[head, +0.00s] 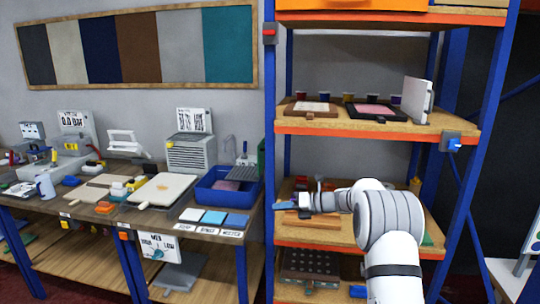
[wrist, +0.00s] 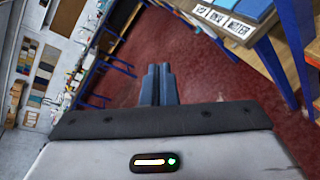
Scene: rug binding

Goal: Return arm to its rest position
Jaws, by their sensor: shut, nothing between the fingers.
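My arm rises from the bottom right of the head view and bends left in front of the shelf rack. My gripper (head: 292,206) is at the left end of the arm, by the rack's middle-lower shelf (head: 345,233). In the wrist view my gripper (wrist: 158,72) shows two dark blue fingers close together, shut and empty. Beyond them is the dark red floor (wrist: 195,50). Part of the shelf behind my arm is hidden.
Blue rack posts (head: 270,150) stand on both sides of the arm. Left of the rack is a workbench (head: 165,215) with a blue tray (head: 228,190), colour cards (head: 212,217) and several tools. An upper shelf (head: 375,128) holds framed pads and a white panel (head: 417,100).

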